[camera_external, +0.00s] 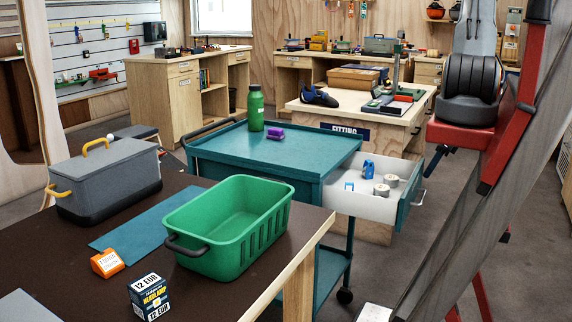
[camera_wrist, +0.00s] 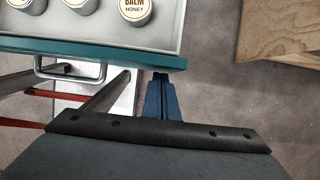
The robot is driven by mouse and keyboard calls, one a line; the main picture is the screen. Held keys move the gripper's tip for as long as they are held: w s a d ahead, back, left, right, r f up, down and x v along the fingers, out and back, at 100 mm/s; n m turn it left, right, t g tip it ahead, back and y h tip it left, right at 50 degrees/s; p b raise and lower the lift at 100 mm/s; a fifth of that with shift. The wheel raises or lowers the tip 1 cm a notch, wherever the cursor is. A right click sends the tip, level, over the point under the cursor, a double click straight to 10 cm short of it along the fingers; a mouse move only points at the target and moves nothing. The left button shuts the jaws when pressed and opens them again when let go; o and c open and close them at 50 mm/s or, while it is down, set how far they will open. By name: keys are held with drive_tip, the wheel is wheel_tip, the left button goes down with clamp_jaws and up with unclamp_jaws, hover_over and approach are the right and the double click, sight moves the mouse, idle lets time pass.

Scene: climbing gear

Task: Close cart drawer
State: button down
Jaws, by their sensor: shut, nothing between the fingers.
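The teal cart (camera_external: 270,160) stands in the middle of the external view. Its drawer (camera_external: 345,200) is pulled out to the right, with a white inside and a teal front. The drawer front (camera_wrist: 110,57) and its metal handle (camera_wrist: 70,72) also show in the wrist view. Tins and small blue items lie in the drawer. My gripper (camera_wrist: 162,82) is shut and empty, with blue fingers just outside the drawer front, near its end at the right of the wrist view. Whether they touch it is unclear. In the external view, the gripper (camera_external: 437,160) is partly hidden behind a red frame.
A green bottle (camera_external: 256,108) and a purple item (camera_external: 275,133) stand on the cart top. A brown table (camera_external: 60,245) with a green crate (camera_external: 228,225) is in front. A wooden bench (camera_external: 405,118) stands behind the drawer. The red frame (camera_external: 515,100) stands at right.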

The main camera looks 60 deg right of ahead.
sight(374, 159)
drive_tip(key=w+b, duration=0.4)
drive_tip(key=w, duration=2)
drive_tip(key=shift+w+b, duration=0.3)
drive_tip(key=shift+b, duration=0.1)
drive_tip(key=shift+w+r, duration=0.1)
drive_tip(key=shift+w, duration=0.2)
drive_tip(key=shift+w, duration=0.15)
drive_tip(key=shift+s+b, duration=0.3)
drive_tip(key=shift+s, duration=0.15)
drive_tip(key=s+b, duration=0.1)
drive_tip(key=s, duration=0.2)
drive_tip(key=shift+s, duration=0.15)
drive_tip(key=p+v, duration=0.3)
drive_tip(key=v, duration=0.7)
drive_tip(key=shift+s, duration=0.4)
